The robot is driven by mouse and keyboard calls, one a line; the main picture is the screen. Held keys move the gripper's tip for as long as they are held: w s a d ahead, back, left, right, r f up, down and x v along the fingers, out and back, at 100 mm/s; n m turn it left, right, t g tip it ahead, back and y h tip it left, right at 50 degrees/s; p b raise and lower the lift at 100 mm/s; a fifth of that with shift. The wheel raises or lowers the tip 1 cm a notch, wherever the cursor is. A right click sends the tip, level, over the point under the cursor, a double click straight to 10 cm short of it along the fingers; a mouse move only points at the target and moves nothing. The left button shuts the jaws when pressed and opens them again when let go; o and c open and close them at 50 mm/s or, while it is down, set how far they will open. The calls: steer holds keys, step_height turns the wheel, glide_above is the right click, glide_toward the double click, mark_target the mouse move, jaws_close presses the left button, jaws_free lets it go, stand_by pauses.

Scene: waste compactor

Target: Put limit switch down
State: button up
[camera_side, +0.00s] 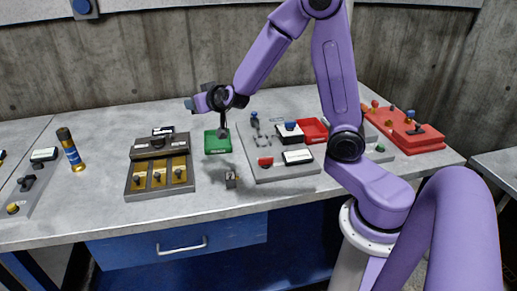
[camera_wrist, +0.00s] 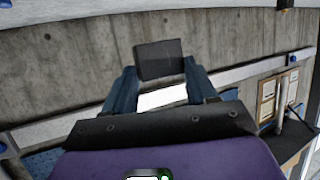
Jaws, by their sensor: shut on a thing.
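My gripper (camera_side: 192,102) is raised above the back of the table, up and to the left of a green tray (camera_side: 217,144). In the wrist view, my gripper (camera_wrist: 160,78) is shut on a flat dark grey block (camera_wrist: 160,58), seemingly the limit switch. The block sits between the two blue-grey fingertips, clear of the table, with the concrete wall behind it. A pale patch shows below it between the fingers; I cannot tell whether it belongs to the block. In the side view the block is too small to make out surely.
A small dark and yellow part (camera_side: 231,181) lies near the table's front. A dark box with yellow compartments (camera_side: 160,178) stands left, beside a standing yellow-and-dark cylinder (camera_side: 71,150).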

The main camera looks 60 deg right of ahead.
steer(key=s+d+f+m+g+h, duration=0.2)
steer(key=s+d+m+g+h, duration=0.15)
steer(key=d+m+h, duration=0.35)
steer(key=s+d+f+m+g, duration=0.1)
steer(key=s+d+m+g, duration=0.1)
steer(key=s+m+g, duration=0.3)
steer(key=s+d+f+m+g+h, duration=0.1)
steer(key=s+d+f+m+g, duration=0.1)
steer(key=s+m+g, duration=0.4)
steer(key=s+d+g, duration=0.1)
steer(key=s+g, duration=0.2)
steer(key=s, duration=0.2)
steer(key=shift+s+f+m+g, duration=0.3)
steer(key=shift+s+g, duration=0.05)
steer(key=shift+s, duration=0.05)
steer(key=shift+d, duration=0.15)
